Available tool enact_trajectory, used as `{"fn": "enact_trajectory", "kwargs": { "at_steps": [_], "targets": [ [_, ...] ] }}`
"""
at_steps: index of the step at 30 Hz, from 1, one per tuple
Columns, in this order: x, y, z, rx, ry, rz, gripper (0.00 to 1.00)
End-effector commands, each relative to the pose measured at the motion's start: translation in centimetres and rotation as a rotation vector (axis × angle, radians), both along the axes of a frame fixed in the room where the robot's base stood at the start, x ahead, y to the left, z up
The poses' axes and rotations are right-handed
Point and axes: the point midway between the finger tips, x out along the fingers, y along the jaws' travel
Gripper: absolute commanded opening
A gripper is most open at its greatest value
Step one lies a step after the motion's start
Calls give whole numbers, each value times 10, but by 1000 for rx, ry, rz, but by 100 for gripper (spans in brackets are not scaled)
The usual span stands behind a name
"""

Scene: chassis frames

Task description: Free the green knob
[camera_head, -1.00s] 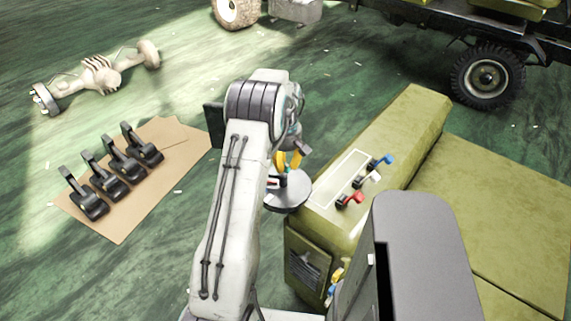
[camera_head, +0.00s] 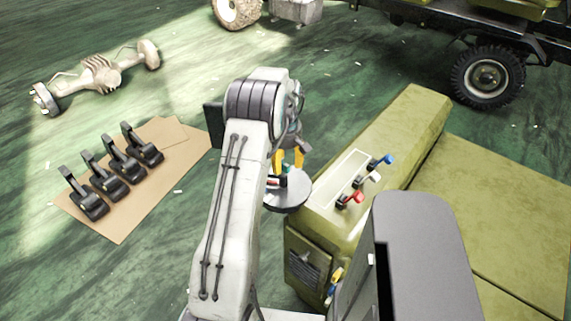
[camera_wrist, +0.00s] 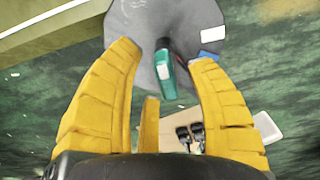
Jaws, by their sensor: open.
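The green knob (camera_wrist: 165,76) with a pale patch stands on a round grey disc (camera_wrist: 142,20), attached by a dark stem or lever. In the wrist view it lies between the yellow fingers of my gripper (camera_wrist: 166,55), with gaps on both sides. My gripper is open and empty. In the head view my gripper (camera_head: 288,159) hangs just above the disc (camera_head: 290,197), partly hidden behind my arm. A red and white part (camera_head: 274,182) shows on the disc there, and a blue part (camera_wrist: 206,55) shows in the wrist view.
A brown sheet (camera_head: 120,229) with several black levers lies on the green floor to the left. An axle (camera_head: 100,75) and a vehicle wheel (camera_head: 487,76) are farther back.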

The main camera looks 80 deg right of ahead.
Motion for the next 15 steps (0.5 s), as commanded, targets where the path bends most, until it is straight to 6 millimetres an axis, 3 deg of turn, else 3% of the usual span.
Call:
{"fn": "enact_trajectory", "kwargs": {
  "at_steps": [15],
  "targets": [
    [0, -1, 82, -4, 0, 0, 50]
  ]
}}
